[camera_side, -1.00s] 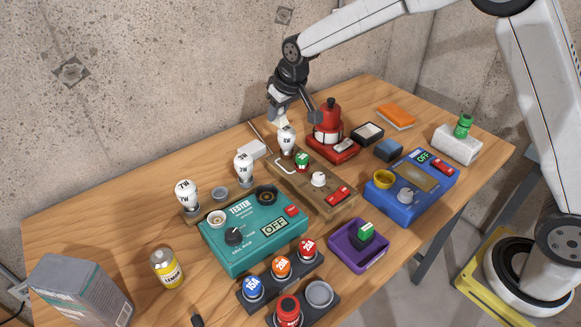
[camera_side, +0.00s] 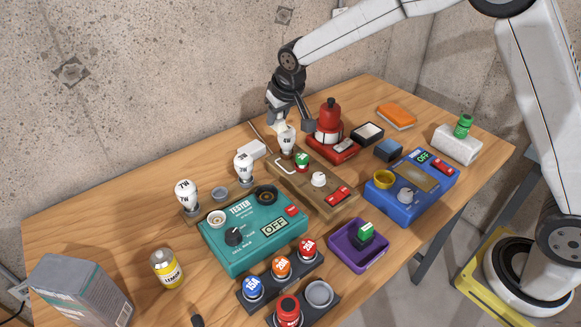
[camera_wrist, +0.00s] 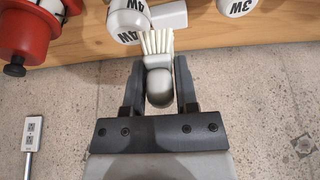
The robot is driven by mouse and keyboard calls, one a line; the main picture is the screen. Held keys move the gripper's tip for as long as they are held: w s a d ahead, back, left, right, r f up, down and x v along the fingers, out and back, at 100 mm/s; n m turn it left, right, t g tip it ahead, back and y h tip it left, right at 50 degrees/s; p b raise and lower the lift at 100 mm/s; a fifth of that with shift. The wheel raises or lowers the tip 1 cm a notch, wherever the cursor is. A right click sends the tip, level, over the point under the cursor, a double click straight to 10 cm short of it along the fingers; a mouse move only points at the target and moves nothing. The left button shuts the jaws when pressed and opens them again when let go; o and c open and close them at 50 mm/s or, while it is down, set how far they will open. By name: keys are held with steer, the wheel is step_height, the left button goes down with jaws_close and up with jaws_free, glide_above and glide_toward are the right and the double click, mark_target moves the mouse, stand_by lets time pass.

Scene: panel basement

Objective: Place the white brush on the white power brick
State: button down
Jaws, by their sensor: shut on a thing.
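My gripper (camera_wrist: 158,78) is shut on the white brush (camera_wrist: 157,42). In the wrist view its pale bristles point toward the table, and its rounded grey-white body sits between the jaws. In the side view my gripper (camera_side: 287,112) is low over the back edge of the table, behind the 4W bulb, and the brush is mostly hidden. The white power brick (camera_side: 252,149) lies flat left of that bulb. A white block, apparently the brick (camera_wrist: 170,15), shows just beyond the bristles in the wrist view. I cannot tell whether they touch.
The 4W bulb (camera_side: 286,139) stands close to my gripper, with a 3W bulb (camera_side: 243,167) farther left. A red bottle-shaped thing (camera_side: 329,123) stands right. The teal tester (camera_side: 252,232) is in front. The concrete wall is close behind.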

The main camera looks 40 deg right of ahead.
steer(key=w+f, duration=0.3)
steer(key=w, duration=0.3)
glide_toward(249, 144)
steer(key=shift+w+f, duration=0.45)
steer(key=shift+f, duration=0.1)
steer(key=shift+w+f, duration=0.4)
steer(key=shift+f, duration=0.1)
steer(key=shift+w+f, duration=0.15)
steer(key=shift+w, duration=0.05)
steer(key=shift+f, duration=1.55)
steer(key=shift+f, duration=0.15)
steer(key=shift+c, duration=1.9)
jaws_free()
